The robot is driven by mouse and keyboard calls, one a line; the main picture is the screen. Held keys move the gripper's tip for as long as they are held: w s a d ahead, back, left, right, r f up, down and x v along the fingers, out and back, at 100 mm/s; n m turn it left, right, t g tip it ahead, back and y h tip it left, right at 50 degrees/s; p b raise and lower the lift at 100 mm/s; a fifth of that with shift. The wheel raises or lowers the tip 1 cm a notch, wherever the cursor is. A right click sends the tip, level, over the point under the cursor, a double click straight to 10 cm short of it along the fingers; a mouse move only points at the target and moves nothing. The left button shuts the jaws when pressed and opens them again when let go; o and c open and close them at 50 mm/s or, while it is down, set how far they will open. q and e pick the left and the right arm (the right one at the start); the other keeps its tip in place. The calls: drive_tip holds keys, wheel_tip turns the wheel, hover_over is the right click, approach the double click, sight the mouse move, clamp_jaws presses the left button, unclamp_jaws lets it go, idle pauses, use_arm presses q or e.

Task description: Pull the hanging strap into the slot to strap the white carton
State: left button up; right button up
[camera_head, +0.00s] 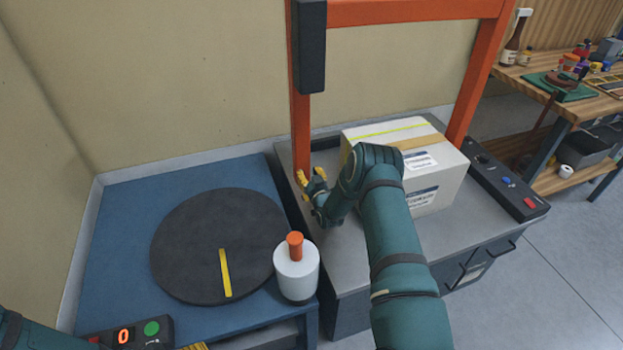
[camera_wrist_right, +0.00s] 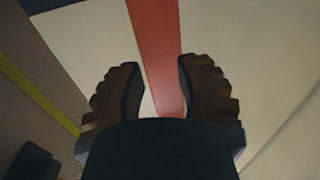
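The white carton (camera_head: 440,180) sits on the grey bench top inside an orange-red frame (camera_head: 299,125), with labels and a tan tape band. A thin yellow-green strap (camera_head: 375,129) runs across its top. My right gripper (camera_head: 313,178) is left of the carton, near the frame's left post. In the right wrist view its fingers (camera_wrist_right: 160,88) are apart, with the red post behind the gap and no strap visible between them. A yellow-green line (camera_wrist_right: 40,95) crosses that view's left side. I cannot make out a hanging strap end or the slot. My left gripper is not clearly visible.
A blue table (camera_head: 125,215) on the left holds a dark round disc (camera_head: 195,245) with a yellow bar, and a white bottle with an orange top (camera_head: 296,275). A button panel (camera_head: 505,185) lies right of the carton. A cluttered wooden bench (camera_head: 530,78) stands far right.

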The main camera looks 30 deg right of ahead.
drive_tip(key=v, duration=1.2)
idle(0.3)
